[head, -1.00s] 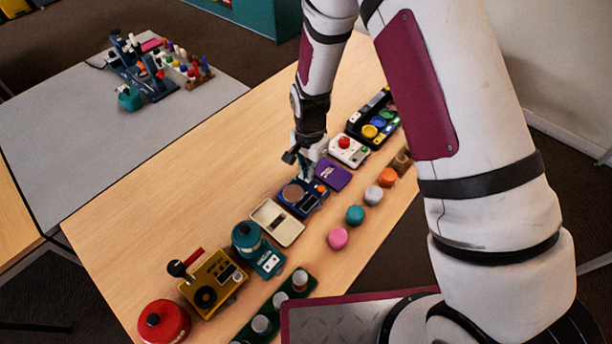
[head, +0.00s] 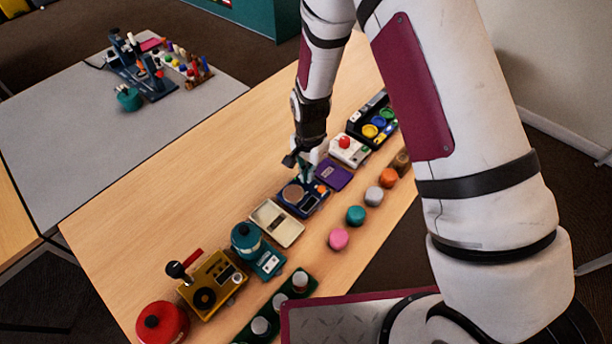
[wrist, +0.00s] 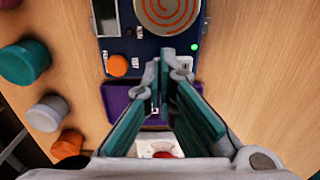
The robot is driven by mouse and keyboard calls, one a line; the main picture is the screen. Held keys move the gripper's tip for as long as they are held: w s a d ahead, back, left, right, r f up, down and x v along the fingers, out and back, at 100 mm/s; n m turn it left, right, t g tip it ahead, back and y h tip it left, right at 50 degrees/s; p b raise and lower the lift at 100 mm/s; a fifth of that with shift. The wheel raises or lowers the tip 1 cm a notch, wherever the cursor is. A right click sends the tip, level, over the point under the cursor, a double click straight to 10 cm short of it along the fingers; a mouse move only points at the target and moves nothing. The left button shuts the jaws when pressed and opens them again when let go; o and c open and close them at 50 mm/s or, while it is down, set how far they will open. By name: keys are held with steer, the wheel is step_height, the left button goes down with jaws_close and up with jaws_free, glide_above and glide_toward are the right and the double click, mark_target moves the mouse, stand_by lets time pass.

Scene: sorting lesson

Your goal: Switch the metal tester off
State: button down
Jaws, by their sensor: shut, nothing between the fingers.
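The metal tester is a dark blue box (head: 314,207) with a round copper-coloured spiral plate (wrist: 170,12), a display window and an orange knob (wrist: 117,65). A small green light (wrist: 194,46) glows on its edge. A small white switch-like part (wrist: 183,63) sits near that edge, right beside my fingertips. My gripper (wrist: 165,68) is shut and empty, with its tips over the tester's near edge. I cannot tell whether they touch it. In the head view my gripper (head: 304,175) hangs over the tester's upper end and hides part of it.
A purple pad (head: 334,175) and a white box with a red button (head: 349,152) stand beyond the tester. A cream tray (head: 277,223) lies on the other side. Coloured pucks, including a teal one (head: 355,215), line the right. The table's left side is clear.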

steer(key=shift+f, duration=0.2)
steer(key=shift+r+p, duration=1.55)
steer(key=shift+r, duration=2)
steer(key=shift+r, duration=0.2)
steer(key=s+d+r+n+t, duration=0.1)
steer(key=s+d+r+n, duration=0.2)
steer(key=r, duration=0.9)
steer(key=s+d+r+n+t, duration=0.1)
steer(key=s+d+r, duration=0.25)
steer(key=r, duration=0.75)
steer(key=s+d+r+n+t, duration=0.1)
steer(key=s+d+r, duration=0.3)
steer(key=s, duration=0.5)
steer(key=s+d+r+n+t, duration=0.2)
steer(key=s+d+r+n, duration=0.2)
steer(key=s+r, duration=0.3)
steer(key=shift+s+r, duration=0.35)
steer(key=shift+s, duration=0.8)
